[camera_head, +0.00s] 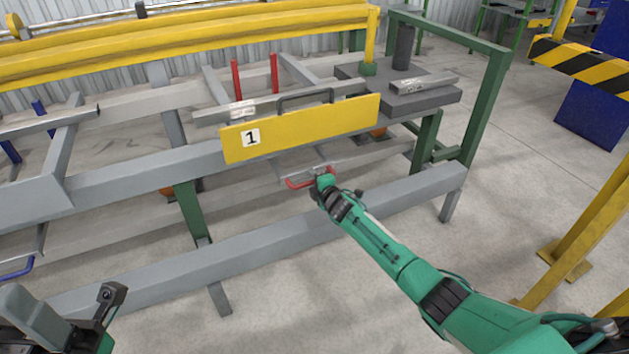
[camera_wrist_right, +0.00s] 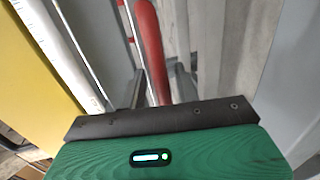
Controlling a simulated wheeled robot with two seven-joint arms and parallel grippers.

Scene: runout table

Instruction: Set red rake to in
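The red handle (camera_head: 297,184) sits low under the yellow plate marked 1 (camera_head: 320,125), at the end of a grey frame piece (camera_head: 318,168). My right gripper (camera_head: 322,178) is at the right part of this handle. My left gripper (camera_head: 108,298) is at the bottom left, away from the table and partly cut off. Its fingers do not show clearly.
Two red upright pins (camera_head: 255,76) stand behind the yellow plate. A grey rail (camera_head: 270,238) runs along the table's front below the handle. A green frame (camera_head: 485,105) stands at the right end. A blue handle (camera_head: 18,270) is at the far left. Floor at front is clear.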

